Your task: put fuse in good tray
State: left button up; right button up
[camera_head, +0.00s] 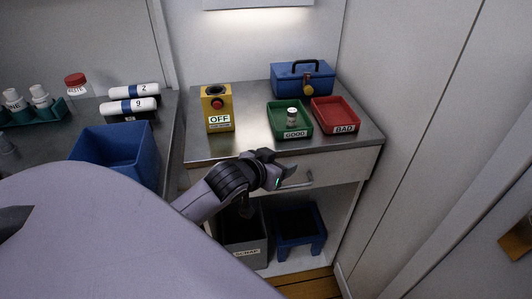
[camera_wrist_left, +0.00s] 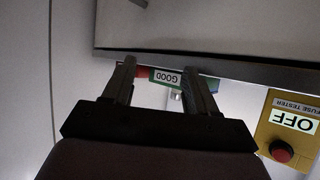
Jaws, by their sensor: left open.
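The fuse (camera_head: 292,116), a small whitish cylinder, stands upright inside the green good tray (camera_head: 274,122), labelled GOOD. The tray sits on the metal counter. My left gripper (camera_head: 284,168) is in front of the counter edge, near the drawer handle, apart from the tray and fuse. In the left wrist view its two fingers (camera_wrist_left: 159,72) are spread with nothing held between them. The GOOD label (camera_wrist_left: 166,78) shows beyond them in that view; the fuse is not clear there. My right gripper is not in view.
A red BAD tray (camera_head: 350,106) stands right of the green one, with a blue toolbox (camera_head: 302,82) behind. A yellow fuse tester (camera_head: 219,107) reading OFF stands left. A blue bin (camera_head: 115,155) is on the left bench. A scrap bin (camera_head: 243,240) is below.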

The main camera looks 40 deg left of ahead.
pick_arm(q)
jog(key=s+d+f+m+g+h, duration=0.1)
jog(key=s+d+f, duration=0.4)
jog(key=s+f, duration=0.3)
jog(key=s+d+f+m+h, duration=0.1)
jog(key=s+d+f+h, duration=0.1)
jog(key=s+d+f, duration=0.4)
jog(key=s+f, duration=0.3)
jog(key=s, duration=0.1)
jog(key=shift+s+f+m+g, duration=0.15)
jog(key=shift+s+m+g, duration=0.1)
jog(key=shift+m+g, duration=0.15)
jog(key=shift+r+p, duration=0.65)
jog(key=shift+r, duration=0.05)
